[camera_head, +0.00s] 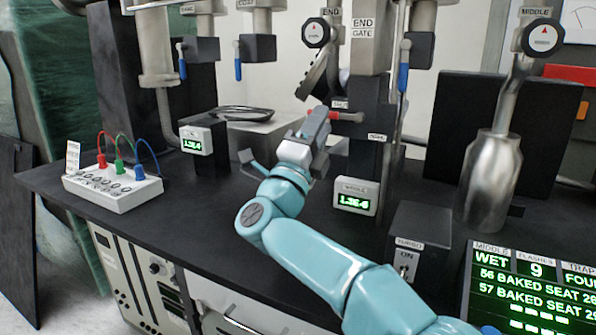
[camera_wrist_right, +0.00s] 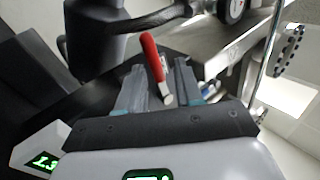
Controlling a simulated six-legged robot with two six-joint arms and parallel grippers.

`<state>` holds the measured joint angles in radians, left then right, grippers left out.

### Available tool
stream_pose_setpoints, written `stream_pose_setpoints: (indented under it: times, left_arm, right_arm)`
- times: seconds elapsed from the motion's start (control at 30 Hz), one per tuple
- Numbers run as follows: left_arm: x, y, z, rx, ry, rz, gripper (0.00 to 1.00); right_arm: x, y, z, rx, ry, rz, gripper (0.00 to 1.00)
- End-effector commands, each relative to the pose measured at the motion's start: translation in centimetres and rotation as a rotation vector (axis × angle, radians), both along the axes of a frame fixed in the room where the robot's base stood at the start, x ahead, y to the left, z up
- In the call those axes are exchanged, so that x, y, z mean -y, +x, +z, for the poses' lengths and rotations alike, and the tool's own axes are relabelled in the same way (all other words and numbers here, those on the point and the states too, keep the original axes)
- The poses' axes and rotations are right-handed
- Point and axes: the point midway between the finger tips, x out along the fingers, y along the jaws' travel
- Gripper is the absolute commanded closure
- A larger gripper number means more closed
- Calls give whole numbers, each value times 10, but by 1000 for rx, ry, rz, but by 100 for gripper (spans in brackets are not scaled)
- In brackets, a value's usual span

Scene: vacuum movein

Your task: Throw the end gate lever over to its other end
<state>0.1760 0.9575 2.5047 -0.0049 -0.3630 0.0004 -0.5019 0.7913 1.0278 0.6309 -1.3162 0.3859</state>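In the head view the gripper partly hides the lever. My left gripper is not in view.
Blue-handled valves (camera_head: 403,76) hang on the columns nearby. A white box with coloured cables (camera_head: 113,188) stands at the left. A MIDDLE readout (camera_head: 355,195), a turbo switch box (camera_head: 418,240) and a metal cylinder (camera_head: 489,185) stand to the right.

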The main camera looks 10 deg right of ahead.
Motion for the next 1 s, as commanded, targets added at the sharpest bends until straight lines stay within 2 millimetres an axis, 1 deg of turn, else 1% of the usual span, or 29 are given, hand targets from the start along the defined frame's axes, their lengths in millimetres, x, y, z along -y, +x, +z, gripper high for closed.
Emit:
stream_pose_setpoints:
  times: [0.03,0.2,0.3,0.43,0.6,0.87,0.93,1.0]
  left_arm:
    - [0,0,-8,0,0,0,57]
    - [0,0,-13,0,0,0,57]
    - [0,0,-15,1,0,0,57]
    - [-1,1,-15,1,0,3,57]
    - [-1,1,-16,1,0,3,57]
    - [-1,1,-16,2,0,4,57]
    - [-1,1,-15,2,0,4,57]
    - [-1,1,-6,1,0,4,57]
  right_arm:
    - [-9,-9,-11,-3,-3,5,65]
    - [-32,-40,-35,-2,-1,3,65]
    - [-44,-55,-47,0,-1,4,65]
    - [-55,-70,-59,0,-1,2,65]
    - [-61,-79,-66,1,0,0,65]
    - [-62,-81,-67,2,1,-1,65]
    - [-62,-81,-66,2,1,0,65]
    - [-62,-81,-56,3,1,-1,65]
